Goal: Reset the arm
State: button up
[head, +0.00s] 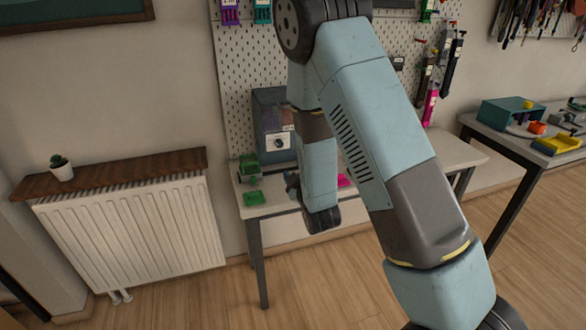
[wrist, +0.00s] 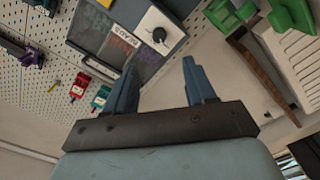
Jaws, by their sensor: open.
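My gripper (wrist: 159,68) shows in the wrist view with its two blue fingers spread apart and nothing between them. In the head view my arm reaches down over the small table, and its end is mostly hidden behind my own links. A grey-blue box (head: 268,127) with a white dial panel stands at the back of the table (head: 285,206). In the wrist view the box (wrist: 88,24) appears beyond the fingertips, tilted, with coloured lettering and a dark knob.
A green device (head: 249,165) and a flat green piece (head: 254,198) sit at the table's left. The pegboard (head: 236,75) rises behind. A white radiator (head: 135,232) with a wooden shelf (head: 115,172) stands left. Another table (head: 515,150) holds parts at right. Open floor lies in front.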

jog(key=s+d+r+m+g+h, duration=0.2)
jog(key=s+d+r+m+g, duration=0.15)
jog(key=d+r, duration=0.35)
jog(key=s+d+r+m+g+h, duration=0.1)
jog(key=s+d+r+m+g, duration=0.3)
jog(key=r, duration=0.6)
jog(key=s+d+r+m+g+h, duration=0.1)
jog(key=s+d+r, duration=0.3)
jog(key=s, duration=0.8)
jog(key=s+d+r+m+g+h, duration=0.1)
jog(key=s+d+r+m+g, duration=0.2)
jog(key=s, duration=0.9)
jog(key=shift+d+r+m, duration=0.8)
jog(key=shift+d+m, duration=0.05)
jog(key=shift+d, duration=0.3)
